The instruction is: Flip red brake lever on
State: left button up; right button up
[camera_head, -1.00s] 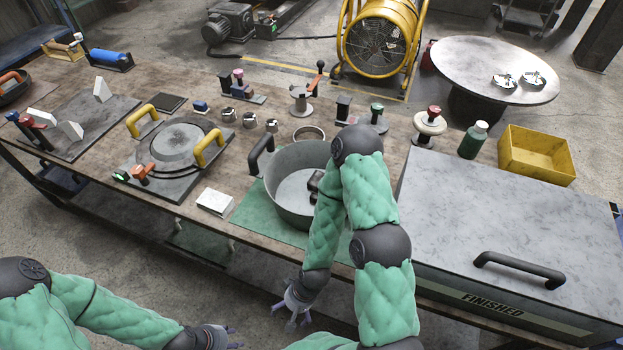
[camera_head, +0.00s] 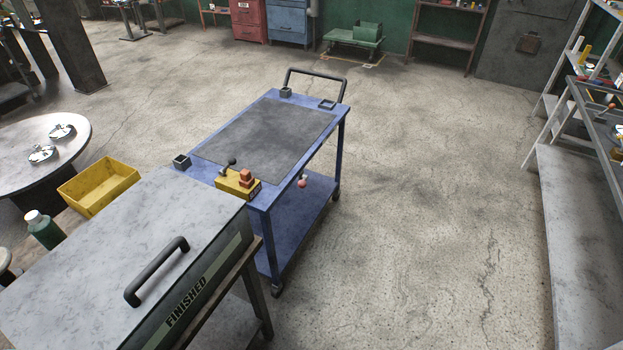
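A blue cart (camera_head: 262,205) stands in the middle, just beyond the grey box marked FINISHED. On its near end sits a yellow control block (camera_head: 238,185) with a black-knobbed lever (camera_head: 228,165) leaning up and a red block-shaped part (camera_head: 246,177). A small red knob (camera_head: 302,183) sticks out below the cart's top on its right side, near the front leg. It may be the brake lever; its position is too small to tell. Neither of my grippers is in view.
The grey box (camera_head: 100,255) with a black handle fills the lower left, with a yellow bin (camera_head: 98,186) and green bottle (camera_head: 44,230) beside it. A round table (camera_head: 75,128) is at left. Open floor (camera_head: 420,220) lies right of the cart, up to metal shelving (camera_head: 580,240).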

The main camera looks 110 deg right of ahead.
aim_at(302, 184)
jog(key=k+z, duration=0.1)
jog(key=z, duration=0.7)
jog(key=k+l+z, duration=0.1)
jog(key=z, duration=2.45)
jog(key=i+l+z, duration=0.1)
jog(key=z, duration=0.2)
jog(key=i, duration=0.05)
